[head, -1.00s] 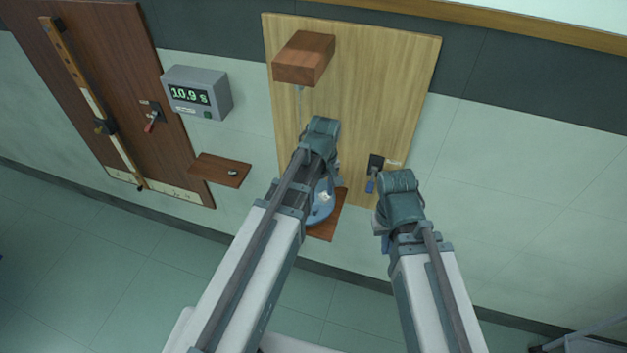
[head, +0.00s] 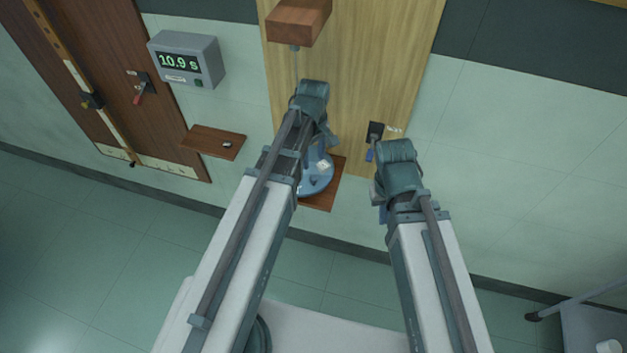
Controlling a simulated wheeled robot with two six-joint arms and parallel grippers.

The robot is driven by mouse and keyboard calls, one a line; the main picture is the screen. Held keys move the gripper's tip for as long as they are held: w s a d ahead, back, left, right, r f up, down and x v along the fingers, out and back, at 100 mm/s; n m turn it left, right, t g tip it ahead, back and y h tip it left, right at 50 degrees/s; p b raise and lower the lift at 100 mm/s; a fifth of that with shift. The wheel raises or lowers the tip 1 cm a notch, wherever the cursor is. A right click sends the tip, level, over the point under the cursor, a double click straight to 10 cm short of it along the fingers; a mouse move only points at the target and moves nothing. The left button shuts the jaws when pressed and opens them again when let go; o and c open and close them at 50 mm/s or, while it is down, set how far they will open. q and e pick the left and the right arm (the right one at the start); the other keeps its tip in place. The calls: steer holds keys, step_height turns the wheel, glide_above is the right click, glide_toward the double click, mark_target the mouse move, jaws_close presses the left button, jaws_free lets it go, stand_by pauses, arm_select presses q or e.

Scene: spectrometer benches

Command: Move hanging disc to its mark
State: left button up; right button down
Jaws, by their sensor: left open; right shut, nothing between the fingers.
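The hanging disc (head: 316,183) is a blue-grey round body with a pale label, low in front of the light wooden board. A thin wire (head: 296,62) runs down from a reddish wooden block (head: 298,20) above it. My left gripper (head: 327,137) is open at the disc's upper part; its wrist hides the fingertips and part of the disc, so contact cannot be told. My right gripper (head: 380,190) is shut and empty, to the right of the disc and apart from it. I cannot make out the disc's mark.
A wooden shelf (head: 325,200) is under the disc. A blue-handled lever (head: 370,154) on a black plate is just above my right gripper. At left are a timer (head: 186,60) reading 10.9 s, a small shelf (head: 214,142) and a dark board with a red lever (head: 139,98).

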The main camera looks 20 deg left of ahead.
mark_target(313, 177)
arm_select(q)
step_height(313, 177, down, 9)
steer(key=b, duration=0.7)
steer(key=shift+b, duration=0.4)
steer(key=shift+r, duration=0.1)
jaws_close()
stand_by(0.6)
